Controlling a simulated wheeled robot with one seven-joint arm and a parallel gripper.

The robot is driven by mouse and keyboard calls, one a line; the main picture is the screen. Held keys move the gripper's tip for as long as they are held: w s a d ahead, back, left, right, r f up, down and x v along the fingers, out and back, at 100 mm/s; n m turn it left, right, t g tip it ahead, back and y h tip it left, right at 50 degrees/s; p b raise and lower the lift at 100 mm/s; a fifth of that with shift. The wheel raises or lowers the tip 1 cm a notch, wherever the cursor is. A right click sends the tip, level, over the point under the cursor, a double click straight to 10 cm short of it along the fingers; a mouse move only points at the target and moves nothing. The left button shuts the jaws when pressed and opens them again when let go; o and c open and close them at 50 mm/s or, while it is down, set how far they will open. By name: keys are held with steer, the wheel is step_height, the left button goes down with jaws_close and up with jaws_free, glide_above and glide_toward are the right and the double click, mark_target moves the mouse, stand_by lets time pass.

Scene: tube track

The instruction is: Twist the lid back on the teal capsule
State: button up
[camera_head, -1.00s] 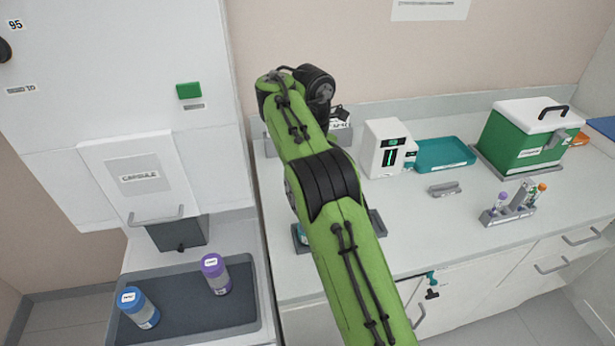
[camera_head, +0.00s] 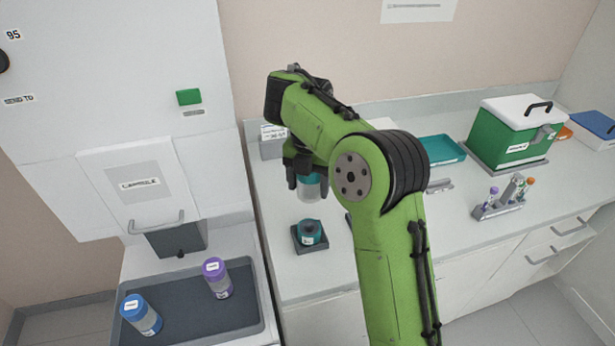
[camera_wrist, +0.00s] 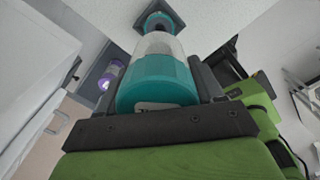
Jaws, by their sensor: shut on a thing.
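My gripper (camera_head: 307,184) is shut on a capsule part (camera_head: 311,190) with a teal end and a clear section below it. In the wrist view this held part (camera_wrist: 158,82) sits between the two dark fingers, clear section pointing away from my palm. Below it in the head view, a teal cup-like capsule part (camera_head: 309,238) with a dark opening stands upright in a square dark holder (camera_head: 299,248) on the counter. The held part is above the holder and apart from it. In the wrist view the teal part in the holder (camera_wrist: 158,21) shows just beyond the clear section.
A dark tray (camera_head: 185,318) at left holds a blue capsule (camera_head: 141,315) and a purple capsule (camera_head: 217,278). A teal tray (camera_head: 440,149), a green box (camera_head: 510,138) and a tube rack (camera_head: 497,211) stand to the right. The counter front beside the holder is clear.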

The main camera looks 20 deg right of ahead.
mark_target(312, 199)
steer(key=n+p, duration=0.1)
steer(key=r+n+p, duration=0.1)
steer(key=n, duration=0.1)
steer(key=shift+s+d+p, duration=0.1)
steer(key=shift+s+p, duration=0.05)
steer(key=shift+p, duration=0.25)
steer(key=n+p, duration=0.5)
steer(key=p, duration=0.3)
steer(key=n, duration=0.4)
steer(key=n+p, duration=0.1)
steer(key=shift+d+f+n, duration=0.25)
steer(key=shift+f+n, duration=0.05)
steer(key=shift+n, duration=0.1)
step_height(312, 199, down, 2)
steer(key=shift+f+n+b, duration=0.1)
steer(key=shift+n+b, duration=0.3)
steer(key=shift+b, duration=0.5)
steer(key=shift+f+b, duration=0.5)
steer(key=shift+f, duration=0.1)
steer(key=shift+f, duration=0.2)
steer(key=shift+f+b, duration=0.75)
steer(key=shift+b, duration=0.1)
steer(key=shift+f, duration=0.1)
steer(key=shift+f+b, duration=2.25)
steer(key=shift+f, duration=0.55)
